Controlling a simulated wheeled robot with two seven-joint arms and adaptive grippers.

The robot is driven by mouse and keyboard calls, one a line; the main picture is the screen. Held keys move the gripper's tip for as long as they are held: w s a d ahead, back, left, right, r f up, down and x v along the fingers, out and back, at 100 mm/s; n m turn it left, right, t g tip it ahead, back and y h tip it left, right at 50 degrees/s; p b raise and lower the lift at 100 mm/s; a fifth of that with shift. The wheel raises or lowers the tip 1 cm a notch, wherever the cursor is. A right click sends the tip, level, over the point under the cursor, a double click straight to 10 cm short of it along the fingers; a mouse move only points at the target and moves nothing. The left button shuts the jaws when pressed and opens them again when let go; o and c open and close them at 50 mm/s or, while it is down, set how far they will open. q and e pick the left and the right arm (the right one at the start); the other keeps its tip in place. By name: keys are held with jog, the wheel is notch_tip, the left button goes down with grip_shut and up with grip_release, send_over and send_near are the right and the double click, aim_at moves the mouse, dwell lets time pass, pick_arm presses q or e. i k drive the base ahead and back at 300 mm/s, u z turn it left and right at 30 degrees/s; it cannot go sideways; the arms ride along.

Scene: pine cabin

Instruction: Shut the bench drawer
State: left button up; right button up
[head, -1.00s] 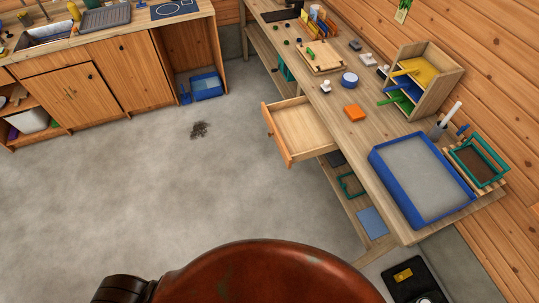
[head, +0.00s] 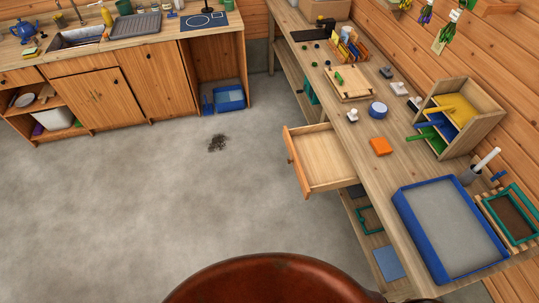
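The bench drawer (head: 323,160) is pulled out from the long wooden workbench (head: 365,130) on the right side of the head view. It is a shallow pale wooden box and looks empty. Its front panel (head: 298,163) faces left, over the concrete floor, with a small dark knob on it. Neither of my grippers shows in the head view, and nothing of mine touches the drawer.
A kitchen counter (head: 130,48) stands at the back left.

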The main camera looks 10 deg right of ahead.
aim_at(319, 160)
jog(key=z, duration=0.05)
jog(key=i, duration=1)
jog(key=z, duration=0.75)
